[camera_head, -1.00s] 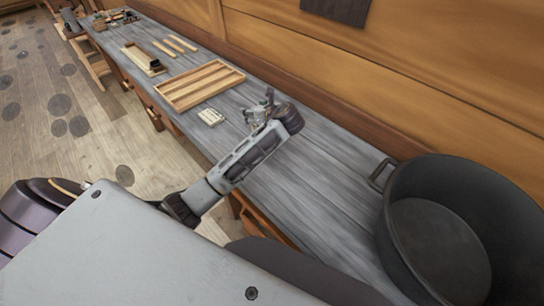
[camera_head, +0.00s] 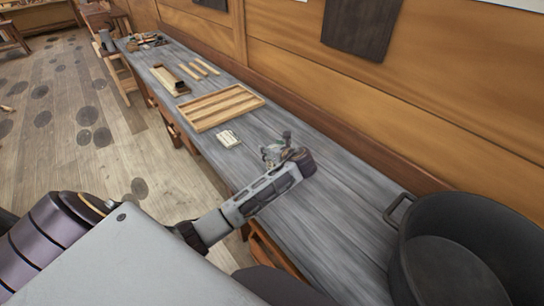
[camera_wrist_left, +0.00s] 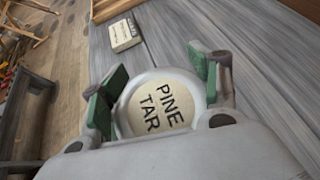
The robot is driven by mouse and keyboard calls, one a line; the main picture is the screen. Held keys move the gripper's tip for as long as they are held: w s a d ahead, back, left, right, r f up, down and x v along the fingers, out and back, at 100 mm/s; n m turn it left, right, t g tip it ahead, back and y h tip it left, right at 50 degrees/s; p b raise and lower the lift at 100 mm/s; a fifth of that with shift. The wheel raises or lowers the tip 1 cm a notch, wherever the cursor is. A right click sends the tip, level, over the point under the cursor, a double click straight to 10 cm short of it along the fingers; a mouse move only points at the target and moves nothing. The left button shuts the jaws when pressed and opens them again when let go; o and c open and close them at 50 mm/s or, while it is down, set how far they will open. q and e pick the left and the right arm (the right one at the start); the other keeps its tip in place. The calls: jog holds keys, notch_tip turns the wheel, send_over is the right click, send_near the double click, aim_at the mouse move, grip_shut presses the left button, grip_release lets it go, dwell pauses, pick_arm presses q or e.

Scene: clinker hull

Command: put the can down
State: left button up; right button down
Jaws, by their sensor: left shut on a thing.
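The can is a pale round tin whose lid, lettered "PINE TAR" (camera_wrist_left: 160,104), shows in the left wrist view. My left gripper (camera_wrist_left: 155,92) is shut on it, with green pads on both sides of the can. In the head view my left gripper (camera_head: 275,152) is over the grey bench (camera_head: 335,215), with the can mostly hidden by the wrist. I cannot tell whether the can touches the bench top. My right gripper is not in view.
A small lettered block (camera_head: 228,138) lies beyond the gripper, near a slatted wooden tray (camera_head: 221,107). A large black pot (camera_head: 440,225) stands at the right. Bare bench lies between the gripper and the pot.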

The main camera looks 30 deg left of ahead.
pick_arm(q)
jog(key=shift+f, duration=1.85)
jog(key=o, duration=1.5)
jog(key=shift+f, duration=0.1)
jog(key=b+v, duration=0.1)
jog(key=v, duration=1.1)
